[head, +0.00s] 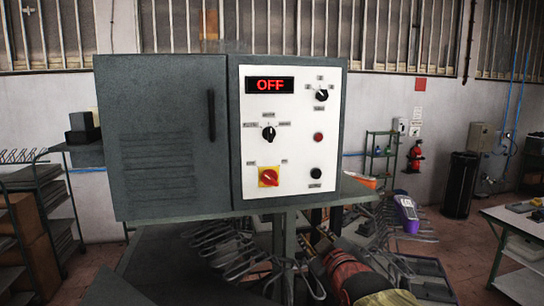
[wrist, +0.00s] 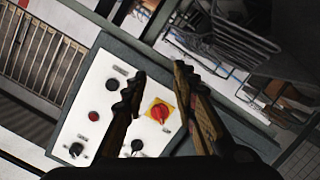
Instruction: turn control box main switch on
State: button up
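The control box is grey, with a closed door (head: 165,140) at left and a white control panel (head: 300,215) at right. Its display (head: 270,85) reads OFF in red. The main switch (head: 268,176) is a red rotary knob on a yellow plate at the panel's lower left. In the wrist view the red switch (wrist: 160,112) appears between the two fingers of my gripper (wrist: 158,70). The fingers are apart and empty, in front of the panel; I see no contact with the switch.
The panel also carries a black selector (head: 268,133), another selector (head: 322,95), a red button (head: 318,137) and a black button (head: 316,174). A grey stand is under the box, with wire racks (head: 235,245) below. A workbench (head: 515,225) stands at right.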

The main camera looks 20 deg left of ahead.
aim_at(270, 180)
jog(key=w+a+r+n+t+y+p, duration=0.1)
jog(key=w+a+r+n+y+p, duration=0.15)
jog(key=a+r+p, duration=0.55)
jog(key=shift+n, duration=0.25)
jog(key=shift+w+a+r, duration=0.35)
jog(key=shift+w+a, duration=0.65)
jog(key=shift+w, duration=0.05)
jog(key=shift+w+a+r, duration=0.3)
jog(key=shift+w+a, duration=0.75)
jog(key=shift+w, duration=0.05)
jog(key=shift+w+a+r, duration=0.35)
jog(key=shift+w+a, duration=0.65)
jog(key=shift+w, duration=0.05)
jog(key=shift+c, duration=1.3)
jog(key=c, duration=0.4)
grip_shut()
